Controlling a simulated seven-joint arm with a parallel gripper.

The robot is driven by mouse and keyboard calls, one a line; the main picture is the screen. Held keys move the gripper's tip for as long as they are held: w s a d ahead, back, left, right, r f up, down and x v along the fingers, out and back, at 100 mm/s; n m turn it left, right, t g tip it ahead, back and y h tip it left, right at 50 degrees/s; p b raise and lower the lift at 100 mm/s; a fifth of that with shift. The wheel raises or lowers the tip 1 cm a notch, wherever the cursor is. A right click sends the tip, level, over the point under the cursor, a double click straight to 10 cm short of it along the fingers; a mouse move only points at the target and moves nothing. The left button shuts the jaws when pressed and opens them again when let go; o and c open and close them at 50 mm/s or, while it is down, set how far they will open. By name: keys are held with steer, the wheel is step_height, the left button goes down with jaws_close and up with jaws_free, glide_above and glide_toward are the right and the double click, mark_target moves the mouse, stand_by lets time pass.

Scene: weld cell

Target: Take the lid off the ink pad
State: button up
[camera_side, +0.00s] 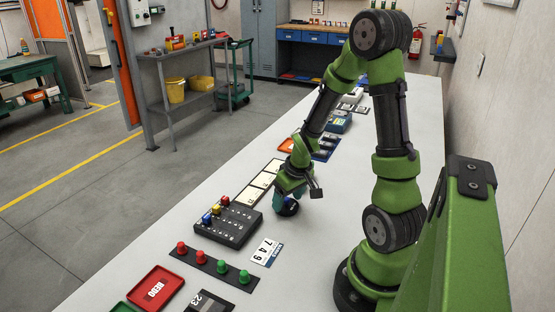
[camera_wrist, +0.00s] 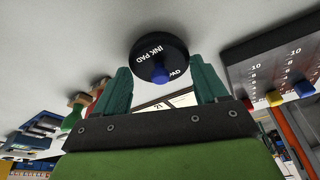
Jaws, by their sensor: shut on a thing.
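The ink pad's round black lid (camera_wrist: 150,42) carries white "INK PAD" lettering and a blue knob (camera_wrist: 160,74). In the wrist view it sits between the two teal fingers of my gripper (camera_wrist: 160,66), which is shut on it. In the side view my gripper (camera_side: 289,198) points down at the table, with the dark round ink pad (camera_side: 291,209) at its fingertips. The lower part of the pad is hidden, and I cannot tell whether lid and base are apart.
A black panel (camera_side: 230,226) with coloured knobs stands close to the left of my gripper. A numbered card (camera_side: 265,251) and a strip of red and green pegs (camera_side: 212,265) lie nearer the camera. White table (camera_side: 335,195) is clear to the right.

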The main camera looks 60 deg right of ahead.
mark_target(288, 199)
steer(key=shift+r, duration=0.75)
jaws_close()
step_height(288, 199, up, 7)
steer(key=shift+r, duration=0.2)
steer(key=s+a+f+n+g+y, duration=0.15)
steer(key=a+n+y, duration=0.4)
steer(key=n, duration=1.25)
steer(key=shift+h, duration=0.65)
steer(key=x, duration=0.8)
steer(key=shift+s+d+f, duration=0.2)
steer(key=shift+s+f, duration=0.1)
